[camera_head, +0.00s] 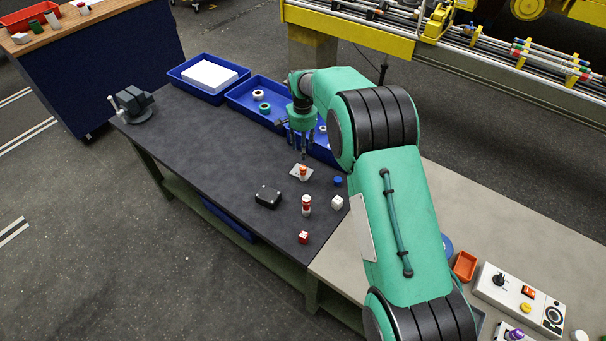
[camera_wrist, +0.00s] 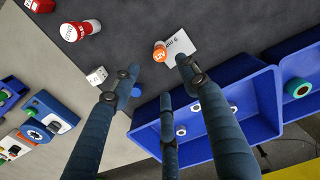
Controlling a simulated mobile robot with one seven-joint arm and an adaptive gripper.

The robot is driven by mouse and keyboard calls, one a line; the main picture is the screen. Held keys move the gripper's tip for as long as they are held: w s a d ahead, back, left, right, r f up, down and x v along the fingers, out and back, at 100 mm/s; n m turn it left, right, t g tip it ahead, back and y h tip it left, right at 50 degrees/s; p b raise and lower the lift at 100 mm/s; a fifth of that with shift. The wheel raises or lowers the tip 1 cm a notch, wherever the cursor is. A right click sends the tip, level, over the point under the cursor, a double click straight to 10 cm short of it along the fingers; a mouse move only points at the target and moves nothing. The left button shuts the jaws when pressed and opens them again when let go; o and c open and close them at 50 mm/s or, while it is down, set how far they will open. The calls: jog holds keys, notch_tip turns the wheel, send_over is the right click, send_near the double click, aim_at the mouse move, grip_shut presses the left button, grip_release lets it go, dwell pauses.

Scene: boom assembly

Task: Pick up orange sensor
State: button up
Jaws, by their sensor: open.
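The orange sensor (camera_head: 303,175) is a small upright cylinder with an orange top. It stands on or at a white card (camera_head: 295,170) on the dark bench. In the wrist view the orange sensor (camera_wrist: 160,53) shows its orange, marked top beside the white card (camera_wrist: 182,45). My gripper (camera_head: 302,150) hangs above and just behind the sensor, fingers pointing down. In the wrist view my gripper (camera_wrist: 152,88) has its fingers spread and empty, with the sensor beyond the fingertips and apart from them.
A red-and-white cylinder (camera_head: 306,205), a white block (camera_head: 337,202), a red block (camera_head: 303,237), a black box (camera_head: 268,196) and a blue round part (camera_head: 338,181) stand nearby. Blue trays (camera_head: 238,97) line the back edge. A vise (camera_head: 133,106) sits far left; the bench's left middle is clear.

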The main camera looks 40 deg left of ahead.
aim_at(303, 167)
jog(key=shift+f, duration=3.6)
jog(key=shift+f, duration=0.1)
jog(key=shift+w+f, duration=0.1)
jog(key=shift+f, duration=2.4)
jog(key=shift+c, duration=0.6)
grip_shut()
